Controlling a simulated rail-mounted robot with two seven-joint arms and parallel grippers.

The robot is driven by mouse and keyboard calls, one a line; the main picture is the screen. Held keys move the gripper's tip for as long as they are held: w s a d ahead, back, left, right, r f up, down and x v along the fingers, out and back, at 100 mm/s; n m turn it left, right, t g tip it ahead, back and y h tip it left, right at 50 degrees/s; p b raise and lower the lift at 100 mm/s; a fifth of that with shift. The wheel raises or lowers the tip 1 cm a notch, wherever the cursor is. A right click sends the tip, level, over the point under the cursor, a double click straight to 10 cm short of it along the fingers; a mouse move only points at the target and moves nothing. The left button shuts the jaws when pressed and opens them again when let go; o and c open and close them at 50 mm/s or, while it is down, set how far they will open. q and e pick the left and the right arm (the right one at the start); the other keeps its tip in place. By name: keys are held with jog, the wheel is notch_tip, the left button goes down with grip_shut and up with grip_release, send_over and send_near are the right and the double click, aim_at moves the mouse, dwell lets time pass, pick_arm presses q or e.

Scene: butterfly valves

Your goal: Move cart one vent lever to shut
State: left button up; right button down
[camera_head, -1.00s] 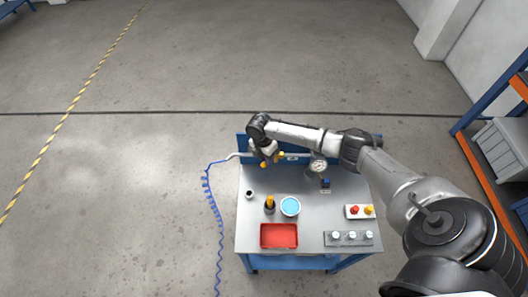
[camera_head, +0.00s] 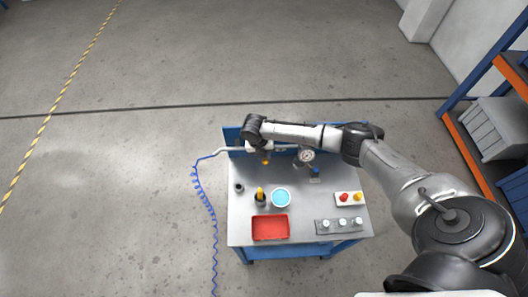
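My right arm reaches in from the right over the cart (camera_head: 240,228), a steel-topped workbench with a blue frame. Its gripper (camera_head: 262,153) hangs at the back edge of the cart, near the white pipe (camera_head: 231,150). An orange-yellow piece (camera_head: 265,162) shows just below the gripper; it may be the vent lever's handle, but I cannot tell whether the fingers touch it. The fingers are small and partly hidden by my wrist, so their opening is unclear. The valve body and the lever's angle are hidden or too small to read. My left gripper is out of view.
A gauge (camera_head: 306,156) and a small blue-topped fitting (camera_head: 315,172) stand right of the gripper. A red tray (camera_head: 270,228), blue-filled bowl (camera_head: 281,197), button box (camera_head: 350,197) and knob panel (camera_head: 342,226) occupy the top. A blue coiled hose (camera_head: 203,199) hangs left.

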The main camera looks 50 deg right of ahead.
jog(key=shift+a+r, duration=0.1)
jog(key=shift+r, duration=0.05)
dwell(0.3)
jog(key=c, duration=1.4)
grip_release()
jog(key=shift+o, duration=1.1)
notch_tip(320, 180, up, 14)
jog(key=w+a+b, duration=0.1)
jog(key=b, duration=0.1)
jog(key=shift+w+a+f, duration=0.25)
jog(key=shift+w+a, duration=0.15)
